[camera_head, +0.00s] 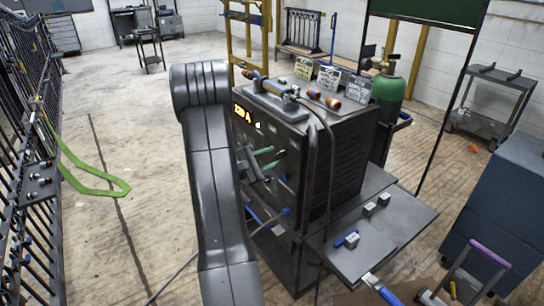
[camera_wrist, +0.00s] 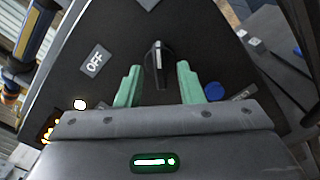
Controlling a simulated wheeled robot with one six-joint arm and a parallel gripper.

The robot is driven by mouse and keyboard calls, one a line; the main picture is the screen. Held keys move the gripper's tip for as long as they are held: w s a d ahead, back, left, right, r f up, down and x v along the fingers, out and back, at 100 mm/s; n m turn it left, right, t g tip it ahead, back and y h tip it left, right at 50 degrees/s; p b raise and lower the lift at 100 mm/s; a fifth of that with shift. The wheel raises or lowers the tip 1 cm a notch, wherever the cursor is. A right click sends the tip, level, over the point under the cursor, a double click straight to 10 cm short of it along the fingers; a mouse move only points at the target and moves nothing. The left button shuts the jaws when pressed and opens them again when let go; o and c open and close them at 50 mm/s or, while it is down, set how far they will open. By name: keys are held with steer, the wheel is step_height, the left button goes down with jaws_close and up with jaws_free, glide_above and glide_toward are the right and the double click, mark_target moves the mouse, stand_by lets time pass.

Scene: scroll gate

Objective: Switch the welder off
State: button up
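The welder (camera_head: 345,155) is a dark box in the middle of the head view, its front panel facing left with a lit orange display (camera_head: 242,114). In the wrist view a black switch knob (camera_wrist: 158,62) stands on that panel, its ridge roughly upright in the picture. An OFF label (camera_wrist: 95,61) lies to the knob's left; a second label at the lower right is partly hidden. My gripper (camera_wrist: 157,82) is open, its green fingers on either side of the knob, with gaps showing. It also shows against the panel in the head view (camera_head: 264,159).
A side shelf (camera_head: 395,235) with small blocks juts from the welder's right. A green gas cylinder (camera_head: 388,88) stands behind. A blue cabinet (camera_head: 505,205) is at the right, a black fence (camera_head: 30,120) at the left. The floor left of my arm is largely clear.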

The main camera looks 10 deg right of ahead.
steer(key=shift+w+d, duration=0.2)
steer(key=shift+d, duration=0.3)
jaws_close()
